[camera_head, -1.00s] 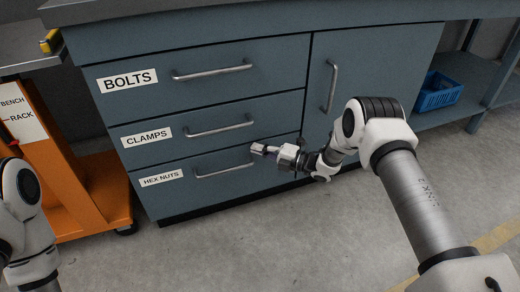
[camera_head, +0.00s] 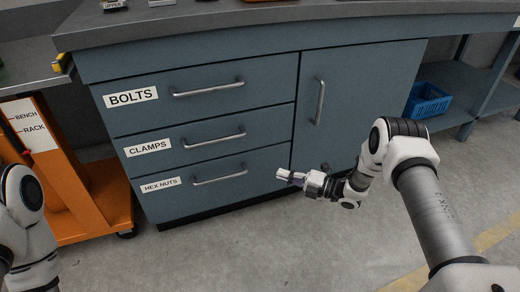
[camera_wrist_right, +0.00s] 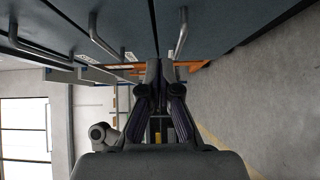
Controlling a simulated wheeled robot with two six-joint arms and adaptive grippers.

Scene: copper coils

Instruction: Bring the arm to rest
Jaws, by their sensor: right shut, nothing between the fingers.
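My right arm reaches in from the right in the head view. Its gripper (camera_head: 284,174) is shut and empty, in front of the cabinet's lowest drawer, to the right of the HEX NUTS drawer handle (camera_head: 220,175) and apart from it. In the right wrist view the gripper's fingers (camera_wrist_right: 163,70) show close together with nothing between them. Part of my left arm shows at the left edge of the head view; its gripper is out of the frame.
The blue-grey cabinet (camera_head: 240,122) has drawers labelled BOLTS, CLAMPS and HEX NUTS, all closed, and a closed door (camera_head: 360,90). An orange cart (camera_head: 88,190) stands at the left. A blue crate (camera_head: 428,101) sits on a shelf at the right. The floor in front is clear.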

